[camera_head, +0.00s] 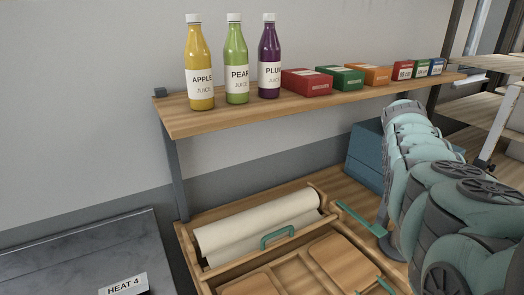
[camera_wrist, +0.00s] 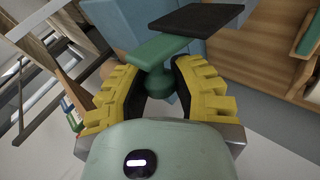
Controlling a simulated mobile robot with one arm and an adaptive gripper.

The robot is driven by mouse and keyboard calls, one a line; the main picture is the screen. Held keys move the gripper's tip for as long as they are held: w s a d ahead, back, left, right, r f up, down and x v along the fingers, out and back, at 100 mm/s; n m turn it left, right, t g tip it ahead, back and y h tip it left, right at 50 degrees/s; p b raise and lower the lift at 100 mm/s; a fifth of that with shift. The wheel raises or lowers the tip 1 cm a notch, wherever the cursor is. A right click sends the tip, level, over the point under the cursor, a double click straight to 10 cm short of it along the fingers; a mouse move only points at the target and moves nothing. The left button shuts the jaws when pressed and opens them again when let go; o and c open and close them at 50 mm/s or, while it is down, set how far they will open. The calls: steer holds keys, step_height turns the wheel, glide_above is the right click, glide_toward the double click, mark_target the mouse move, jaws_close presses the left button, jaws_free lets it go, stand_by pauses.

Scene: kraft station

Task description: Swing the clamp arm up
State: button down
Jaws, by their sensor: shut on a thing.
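The clamp arm (camera_wrist: 152,52) is a flat green bar with a dark rectangular plate (camera_wrist: 197,20) at one end, in the wrist view. A short green knob (camera_wrist: 163,86) stands on it, on the side towards me. My gripper (camera_wrist: 162,72) has yellow ribbed fingers, one on each side of the knob, shut on it. In the head view a slim green bar (camera_head: 360,218), apparently part of the clamp, lies at the right end of the paper roll. My arm hides most of the area around it, and my fingers cannot be made out there.
A paper roll (camera_head: 258,228) lies in a wooden station with a green handle (camera_head: 277,237) and wooden lids (camera_head: 340,258). The shelf (camera_head: 230,115) above holds juice bottles and small boxes. A blue box (camera_head: 366,155) stands behind my arm. A grey surface (camera_head: 75,255) is at left.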

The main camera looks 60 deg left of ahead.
steer(key=shift+a+b, duration=0.75)
steer(key=shift+b, duration=0.4)
steer(key=shift+a+r, duration=0.15)
steer(key=c, duration=0.7)
jaws_free()
steer(key=shift+s, duration=0.1)
steer(key=shift+v, duration=5.85)
